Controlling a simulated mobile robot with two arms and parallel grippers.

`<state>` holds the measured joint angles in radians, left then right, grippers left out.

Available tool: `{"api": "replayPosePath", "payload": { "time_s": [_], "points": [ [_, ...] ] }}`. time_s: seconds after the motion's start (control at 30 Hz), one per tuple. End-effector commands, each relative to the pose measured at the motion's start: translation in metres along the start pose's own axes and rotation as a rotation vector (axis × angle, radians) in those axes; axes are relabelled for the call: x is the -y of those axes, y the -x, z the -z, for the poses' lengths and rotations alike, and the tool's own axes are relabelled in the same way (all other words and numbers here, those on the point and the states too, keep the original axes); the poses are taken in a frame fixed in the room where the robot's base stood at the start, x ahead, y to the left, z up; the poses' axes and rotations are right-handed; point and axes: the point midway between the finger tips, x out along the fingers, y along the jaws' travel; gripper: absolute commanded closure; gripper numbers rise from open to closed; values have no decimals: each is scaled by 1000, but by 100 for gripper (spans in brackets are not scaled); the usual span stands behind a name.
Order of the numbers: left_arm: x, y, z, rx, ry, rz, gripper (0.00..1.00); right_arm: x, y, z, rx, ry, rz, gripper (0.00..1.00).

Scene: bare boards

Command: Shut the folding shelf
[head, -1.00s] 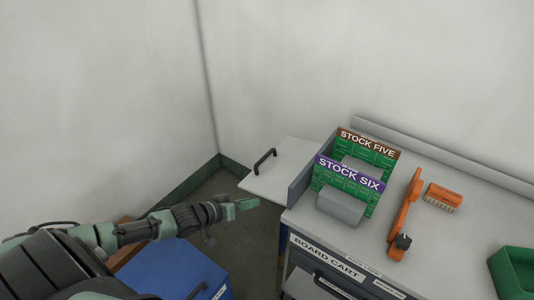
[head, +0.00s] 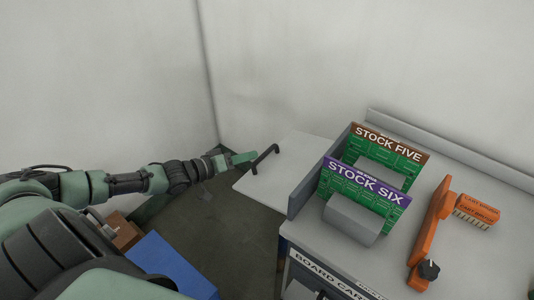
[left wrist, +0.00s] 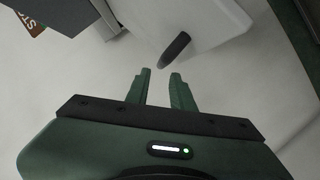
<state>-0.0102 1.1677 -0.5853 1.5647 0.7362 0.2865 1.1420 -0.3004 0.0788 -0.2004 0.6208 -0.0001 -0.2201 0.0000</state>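The folding shelf (head: 285,172) is a light grey leaf that sticks out level from the left side of the board cart. A black bar handle (head: 265,158) stands on its outer part. In the left wrist view the shelf (left wrist: 208,18) and its handle (left wrist: 174,50) lie just beyond the fingertips. My left gripper (head: 252,155) is by the handle, at the shelf's outer edge. In the left wrist view its two green fingers (left wrist: 160,75) are apart with nothing between them. I cannot tell whether a fingertip touches the handle. My right gripper is out of view.
The cart top (head: 400,268) holds a STOCK FIVE board (head: 408,157), a STOCK SIX board (head: 375,188), an orange tool (head: 432,228) and an orange block (head: 477,210). A blue box (head: 172,266) stands at lower left. Walls close off the back and left.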

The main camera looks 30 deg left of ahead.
Motion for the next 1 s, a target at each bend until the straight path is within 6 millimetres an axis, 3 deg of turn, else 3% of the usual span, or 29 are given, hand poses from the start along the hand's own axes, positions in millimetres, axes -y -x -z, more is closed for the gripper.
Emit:
{"api": "replayPosePath", "payload": {
  "time_s": [0.33,0.8,1.0],
  "points": [
    [4,-9,-3,-3,-2,-1,77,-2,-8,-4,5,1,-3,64],
    [4,-70,-3,-3,-2,-2,77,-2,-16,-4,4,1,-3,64],
    [4,-80,-3,-1,-1,0,77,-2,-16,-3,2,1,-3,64]
  ]
}}
